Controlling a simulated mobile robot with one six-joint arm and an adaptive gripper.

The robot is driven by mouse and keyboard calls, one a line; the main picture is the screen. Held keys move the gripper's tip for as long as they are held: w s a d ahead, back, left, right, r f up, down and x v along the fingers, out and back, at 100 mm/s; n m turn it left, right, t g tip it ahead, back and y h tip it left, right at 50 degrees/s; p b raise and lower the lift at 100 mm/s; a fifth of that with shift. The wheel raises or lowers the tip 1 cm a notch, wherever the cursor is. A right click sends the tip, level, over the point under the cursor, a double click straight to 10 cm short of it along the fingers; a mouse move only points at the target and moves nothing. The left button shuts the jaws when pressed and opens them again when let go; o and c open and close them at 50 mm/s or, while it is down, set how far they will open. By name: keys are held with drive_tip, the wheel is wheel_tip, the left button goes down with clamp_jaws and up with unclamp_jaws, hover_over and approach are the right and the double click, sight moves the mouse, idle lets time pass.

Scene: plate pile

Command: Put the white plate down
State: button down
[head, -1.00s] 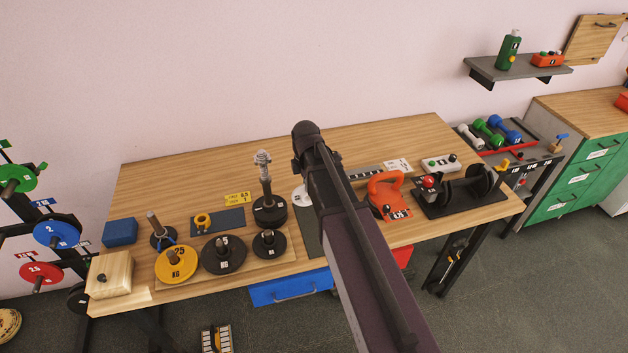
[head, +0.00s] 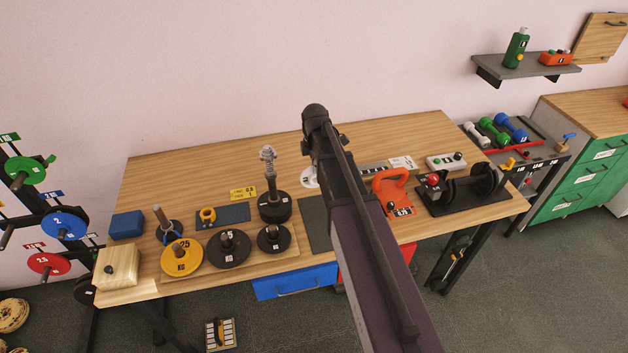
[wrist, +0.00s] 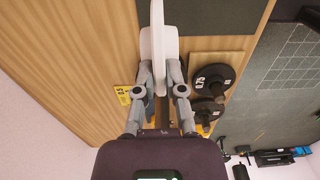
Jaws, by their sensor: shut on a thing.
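My gripper (wrist: 159,68) is shut on the white plate (wrist: 157,28), which stands nearly edge-on between the fingertips in the wrist view. In the head view, part of the white plate (head: 309,177) shows just left of my arm, above the table's middle; the arm hides the rest of it and the gripper. I cannot tell whether the plate touches anything below. A dark mat (head: 316,226) lies in front of it on the wooden table (head: 225,160).
Left of the mat are a dark plate stack on a post (head: 275,208), black plates (head: 228,250) and a yellow plate (head: 181,258). Right of my arm are an orange kettlebell-like piece (head: 388,184) and a black dumbbell stand (head: 463,198). The table's back left is clear.

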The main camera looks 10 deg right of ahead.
drive_tip(key=w+d+r, duration=0.1)
drive_tip(key=w+d, duration=0.2)
drive_tip(key=w, duration=0.3)
drive_tip(key=shift+w+d+p, duration=0.15)
drive_tip(key=shift+d+p, duration=0.05)
drive_tip(key=shift+p, duration=0.15)
drive_tip(key=shift+f, duration=0.15)
wheel_tip(320, 180, down, 6)
drive_tip(key=b, duration=0.6)
drive_tip(key=shift+f, duration=0.1)
drive_tip(key=shift+f+b, duration=1.8)
drive_tip(key=shift+b, duration=0.25)
drive_tip(key=shift+f, duration=0.1)
drive_tip(key=c, duration=0.7)
unclamp_jaws()
drive_tip(key=shift+r, duration=0.2)
